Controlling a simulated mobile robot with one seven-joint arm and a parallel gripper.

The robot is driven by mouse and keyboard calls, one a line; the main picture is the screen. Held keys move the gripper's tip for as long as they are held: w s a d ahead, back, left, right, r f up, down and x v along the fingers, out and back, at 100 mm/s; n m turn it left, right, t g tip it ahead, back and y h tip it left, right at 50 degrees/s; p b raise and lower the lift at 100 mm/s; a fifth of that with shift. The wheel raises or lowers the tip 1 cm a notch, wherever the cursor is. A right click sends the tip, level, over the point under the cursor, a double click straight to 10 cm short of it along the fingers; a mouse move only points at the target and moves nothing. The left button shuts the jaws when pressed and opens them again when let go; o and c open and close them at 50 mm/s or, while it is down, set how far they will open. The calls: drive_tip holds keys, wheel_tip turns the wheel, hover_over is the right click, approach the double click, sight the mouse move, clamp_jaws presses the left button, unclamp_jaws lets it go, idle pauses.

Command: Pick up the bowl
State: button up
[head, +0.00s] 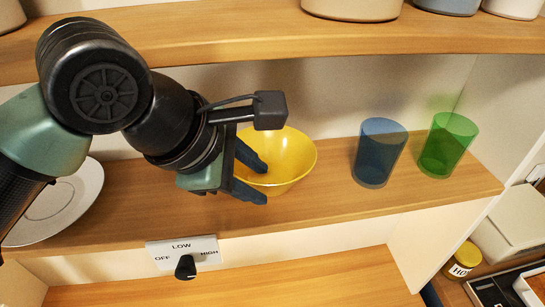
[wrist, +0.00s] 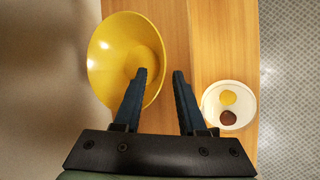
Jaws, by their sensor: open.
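The yellow bowl (head: 296,158) stands upright on the wooden shelf, right of my gripper in the head view. My gripper (head: 264,184) is open and empty at the bowl's near left side. In the wrist view the bowl (wrist: 112,45) is at the upper left. My gripper (wrist: 160,73) has its left finger overlapping the bowl's right-hand part and its right finger outside, over bare wood. The fingers appear to straddle the rim; I cannot tell whether either touches it.
A blue cup (head: 380,155) and a green cup (head: 446,146) stand right of the bowl. A pale plate (head: 60,212) lies at left. An upper shelf (head: 230,45) runs above. A knob (head: 185,267) is below the shelf edge. The wrist view shows a plate (wrist: 244,90) with two small items.

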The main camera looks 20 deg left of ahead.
drive_tip(key=shift+p+x, duration=0.75)
drive_tip(key=shift+x, duration=1.45)
drive_tip(key=shift+r, duration=0.1)
clamp_jaws()
